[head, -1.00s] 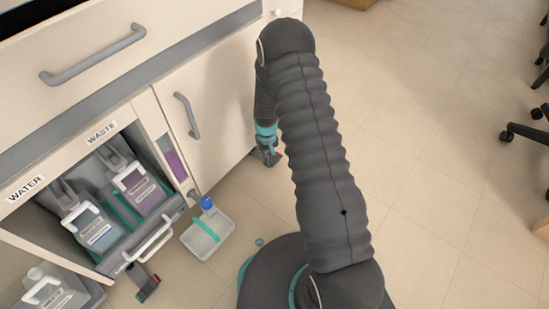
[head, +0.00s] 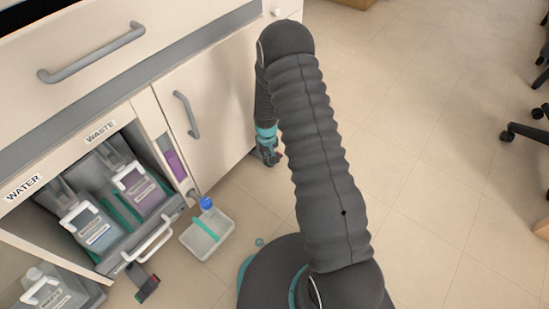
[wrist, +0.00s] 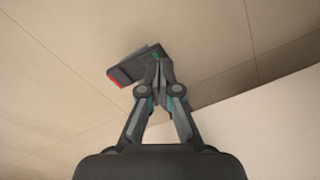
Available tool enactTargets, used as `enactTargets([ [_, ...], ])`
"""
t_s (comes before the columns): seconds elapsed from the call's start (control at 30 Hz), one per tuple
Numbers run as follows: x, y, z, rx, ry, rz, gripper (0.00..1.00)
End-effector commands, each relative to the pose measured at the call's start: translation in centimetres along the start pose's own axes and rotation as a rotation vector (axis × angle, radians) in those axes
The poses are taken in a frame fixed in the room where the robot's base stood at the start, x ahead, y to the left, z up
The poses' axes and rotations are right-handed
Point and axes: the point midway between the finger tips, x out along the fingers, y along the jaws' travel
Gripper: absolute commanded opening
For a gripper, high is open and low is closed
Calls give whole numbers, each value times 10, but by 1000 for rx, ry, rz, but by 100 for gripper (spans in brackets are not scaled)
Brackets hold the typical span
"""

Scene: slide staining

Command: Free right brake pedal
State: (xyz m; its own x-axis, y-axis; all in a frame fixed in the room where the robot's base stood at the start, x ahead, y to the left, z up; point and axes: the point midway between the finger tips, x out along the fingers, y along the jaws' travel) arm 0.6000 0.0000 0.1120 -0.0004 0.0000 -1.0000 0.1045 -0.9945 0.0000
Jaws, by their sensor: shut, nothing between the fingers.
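A dark brake pedal (wrist: 126,70) with a red edge and a green mark shows in the wrist view, low over the floor beside the pale cabinet. My gripper (wrist: 158,62) is shut and empty, its fingertips together in front of the pedal's green-marked side. I cannot tell whether they touch it. In the head view my gripper (head: 271,155) hangs low at the cabinet's far corner, partly behind my arm. I cannot make out this pedal there.
A similar pedal (head: 147,286) with red and green marks sits at the front left, by the pull-out's handle (head: 149,242). Wheeled chairs (head: 527,134) stand far right. The floor between is clear.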

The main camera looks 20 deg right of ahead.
Motion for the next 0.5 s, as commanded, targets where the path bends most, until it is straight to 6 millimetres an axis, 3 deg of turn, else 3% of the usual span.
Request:
enactTargets([
  [0.5, 7, 0, 0, 0, 0, 0, 0],
])
